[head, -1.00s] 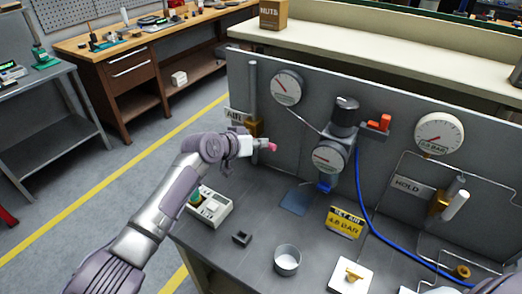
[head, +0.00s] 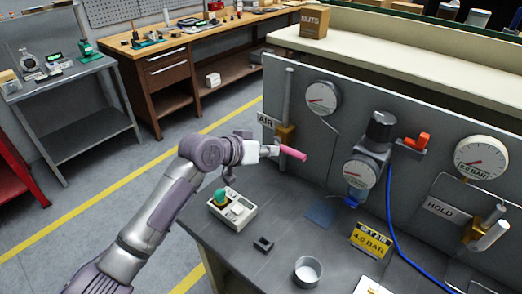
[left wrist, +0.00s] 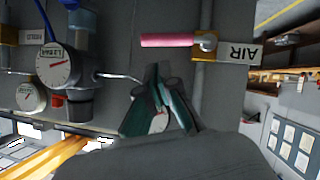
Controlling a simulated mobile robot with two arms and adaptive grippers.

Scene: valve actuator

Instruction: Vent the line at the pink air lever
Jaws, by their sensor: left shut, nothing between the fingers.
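The pink air lever (head: 292,154) sticks out to the right from the brass valve (head: 285,135) beside the AIR label (head: 267,121). In the left wrist view, which is upside down, the pink lever (left wrist: 168,40) lies crosswise to the grey pipe (left wrist: 204,85). My left gripper (head: 270,150) is at the lever's near left side in the head view. In the left wrist view the dark fingertips (left wrist: 157,72) are together and empty, with a strip of panel between them and the lever. Whether they touch it is not clear. My right gripper is out of view.
Gauges (head: 322,97) and a regulator (head: 380,132) with a blue hose (head: 392,215) stand right of the lever. A HOLD valve (head: 482,232) is farther right. A small device with a green knob (head: 232,209) and a round dish (head: 307,271) sit on the bench.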

